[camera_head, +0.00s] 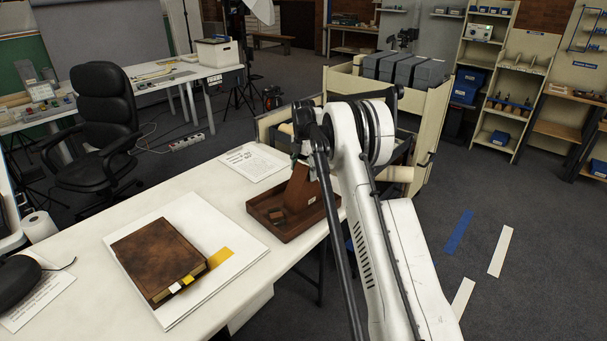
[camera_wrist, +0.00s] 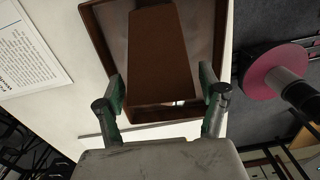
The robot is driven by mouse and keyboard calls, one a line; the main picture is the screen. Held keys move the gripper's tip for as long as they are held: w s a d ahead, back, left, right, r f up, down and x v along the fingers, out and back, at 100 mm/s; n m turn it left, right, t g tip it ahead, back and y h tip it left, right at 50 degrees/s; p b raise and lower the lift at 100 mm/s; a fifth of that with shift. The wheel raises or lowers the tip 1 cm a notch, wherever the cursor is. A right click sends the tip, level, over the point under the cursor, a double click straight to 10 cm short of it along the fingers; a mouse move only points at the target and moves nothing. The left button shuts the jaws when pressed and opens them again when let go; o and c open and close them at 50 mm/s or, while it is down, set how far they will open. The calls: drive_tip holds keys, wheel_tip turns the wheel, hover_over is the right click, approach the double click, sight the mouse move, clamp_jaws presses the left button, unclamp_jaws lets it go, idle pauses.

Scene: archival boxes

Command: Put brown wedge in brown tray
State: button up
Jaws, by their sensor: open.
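The brown wedge (camera_head: 299,190) stands tilted over the brown tray (camera_head: 284,235) in the head view, its lower part within the tray's outline. In the wrist view the wedge (camera_wrist: 160,55) lies across the middle of the tray (camera_wrist: 98,40), between my fingers. My gripper (camera_wrist: 162,88) is open, with one green-padded finger on each side of the wedge's near end and a visible gap at each side. In the head view my gripper (camera_head: 303,158) is just above the wedge, partly hidden by my arm. Whether the wedge's underside touches the tray floor is hard to tell.
The tray sits on a white table (camera_head: 215,185), near its right edge. A brown book (camera_head: 158,255) lies on a white board to the left. A printed sheet (camera_head: 253,161) lies behind the tray. A cart with grey boxes (camera_head: 415,73) stands beyond.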

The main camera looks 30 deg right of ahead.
wheel_tip(320, 180, up, 10)
drive_tip(key=shift+r, duration=0.15)
drive_tip(key=shift+s+a+r, duration=0.1)
drive_tip(key=shift+a+r, duration=0.05)
drive_tip(key=shift+r, duration=0.45)
drive_tip(key=s+a+r+m+t, duration=0.1)
drive_tip(key=s+a+r+m, duration=0.25)
drive_tip(key=r, duration=0.25)
drive_tip(key=s+a+r+m+t, duration=0.1)
drive_tip(key=s+a+r+m, duration=0.1)
drive_tip(key=s+a+r, duration=0.4)
drive_tip(key=s+a+r+m+t, duration=0.1)
drive_tip(key=s+a+r+m, duration=0.2)
drive_tip(key=s, duration=0.3)
drive_tip(key=s+a+r+m+t, duration=0.1)
drive_tip(key=s+a+r+m, duration=0.1)
drive_tip(key=s+a+r, duration=0.3)
drive_tip(key=s+a+f+m+t, duration=0.1)
drive_tip(key=s+a+f+m, duration=0.1)
drive_tip(key=s, duration=0.8)
drive_tip(key=s+a+f+m+t, duration=0.1)
drive_tip(key=s+a+f+m, duration=0.2)
drive_tip(key=s, duration=0.7)
drive_tip(key=s+a+f+m+t, duration=0.1)
drive_tip(key=s+a+f+m, duration=0.1)
drive_tip(key=s+f+m, duration=0.4)
drive_tip(key=s, duration=0.3)
drive_tip(key=shift+s+a, duration=0.25)
drive_tip(key=shift+s, duration=0.15)
drive_tip(key=shift+f, duration=0.1)
